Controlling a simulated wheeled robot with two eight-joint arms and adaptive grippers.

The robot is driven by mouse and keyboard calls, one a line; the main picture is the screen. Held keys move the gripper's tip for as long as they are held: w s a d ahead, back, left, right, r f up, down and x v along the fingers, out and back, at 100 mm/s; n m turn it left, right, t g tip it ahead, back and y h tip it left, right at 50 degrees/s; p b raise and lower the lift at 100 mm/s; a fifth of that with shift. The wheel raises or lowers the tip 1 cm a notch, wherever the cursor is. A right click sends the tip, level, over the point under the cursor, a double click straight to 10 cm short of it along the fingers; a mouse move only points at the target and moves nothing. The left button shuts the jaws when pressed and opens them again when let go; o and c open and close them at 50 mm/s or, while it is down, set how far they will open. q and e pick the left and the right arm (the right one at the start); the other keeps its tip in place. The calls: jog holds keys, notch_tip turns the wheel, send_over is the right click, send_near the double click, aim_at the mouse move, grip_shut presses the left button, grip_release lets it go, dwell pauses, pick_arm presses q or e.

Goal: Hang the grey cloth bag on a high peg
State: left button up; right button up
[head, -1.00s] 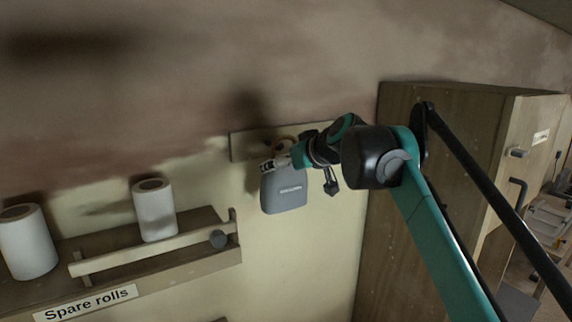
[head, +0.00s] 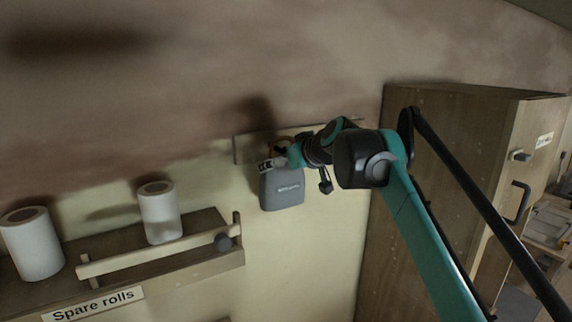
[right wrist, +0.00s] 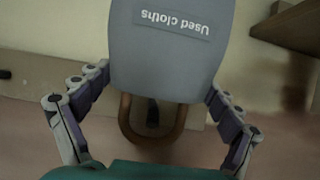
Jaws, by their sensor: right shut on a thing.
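The grey cloth bag (head: 282,189), marked "Used cloths" in the right wrist view (right wrist: 170,50), hangs upright in front of a wooden peg board (head: 246,150) on the wall. My right gripper (head: 272,163) is shut on the bag near its top, with a finger at each side in the right wrist view (right wrist: 155,92). The bag's tan loop (right wrist: 150,125) stands out beyond the fingers. A dark peg (right wrist: 152,112) shows within the loop's outline. I cannot tell whether the loop is around the peg or in front of it. My left gripper is out of view.
A shelf labelled "Spare rolls" (head: 93,304) with white rolls (head: 160,212) and a wooden rail (head: 150,257) is at the lower left. A tall wooden cabinet (head: 440,120) stands at the right, behind my right arm. The wall below the bag is clear.

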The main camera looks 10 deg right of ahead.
jog(key=shift+w+a+p, duration=0.35)
jog(key=shift+w+p, duration=0.1)
jog(key=shift+w, duration=0.35)
jog(key=shift+w+a+p, duration=0.3)
jog(key=shift+w+p, duration=0.1)
jog(key=shift+w, duration=0.4)
jog(key=shift+f+b, duration=0.6)
jog(key=shift+f, duration=0.45)
dwell(0.5)
jog(key=o, duration=1.6)
